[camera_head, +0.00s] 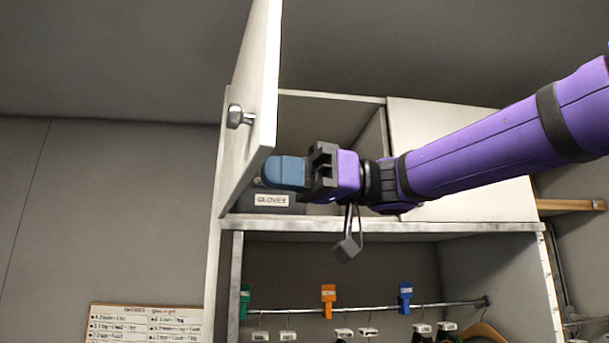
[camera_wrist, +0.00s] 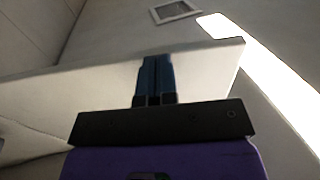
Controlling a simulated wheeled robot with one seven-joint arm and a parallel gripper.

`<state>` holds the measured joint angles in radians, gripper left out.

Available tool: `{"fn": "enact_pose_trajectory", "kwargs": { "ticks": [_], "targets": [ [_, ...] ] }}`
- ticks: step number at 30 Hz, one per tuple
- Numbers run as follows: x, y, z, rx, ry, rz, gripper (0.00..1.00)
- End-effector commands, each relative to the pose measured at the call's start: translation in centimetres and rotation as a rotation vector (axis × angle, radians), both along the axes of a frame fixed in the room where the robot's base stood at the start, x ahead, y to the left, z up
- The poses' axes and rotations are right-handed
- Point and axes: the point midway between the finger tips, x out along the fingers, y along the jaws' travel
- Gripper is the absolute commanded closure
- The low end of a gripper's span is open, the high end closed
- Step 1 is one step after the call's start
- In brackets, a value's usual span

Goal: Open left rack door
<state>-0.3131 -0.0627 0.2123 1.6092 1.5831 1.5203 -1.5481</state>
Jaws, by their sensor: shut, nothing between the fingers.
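The left rack door (camera_head: 250,90) is a white panel at the upper left of the rack, swung well open, with a metal knob (camera_head: 240,116) on its outer face. My gripper (camera_head: 284,172) has blue fingers that are shut and empty. In the head view it is at the inner side of the door, near its lower edge. In the wrist view the fingers (camera_wrist: 155,76) lie over the white door panel (camera_wrist: 205,65). I cannot tell whether they touch it.
A dark box labelled GLOVES (camera_head: 271,201) sits in the open left compartment. The right rack door (camera_head: 440,115) is shut, partly behind my arm. Below, a metal rail (camera_head: 380,308) carries hangers and coloured clips. A printed board (camera_head: 146,322) is at the lower left.

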Motion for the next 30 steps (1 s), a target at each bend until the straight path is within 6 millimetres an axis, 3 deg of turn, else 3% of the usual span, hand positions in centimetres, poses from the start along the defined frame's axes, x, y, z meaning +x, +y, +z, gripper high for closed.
{"fn": "enact_pose_trajectory", "kwargs": {
  "ticks": [14,24,30],
  "targets": [
    [-0.3,0.6,0.0,0.0,0.0,0.0,1.0],
    [-3.1,6.1,0.0,-0.001,0.0,0.002,1.0],
    [-3.5,7.0,0.0,0.0,0.0,0.0,1.0]
  ]
}}
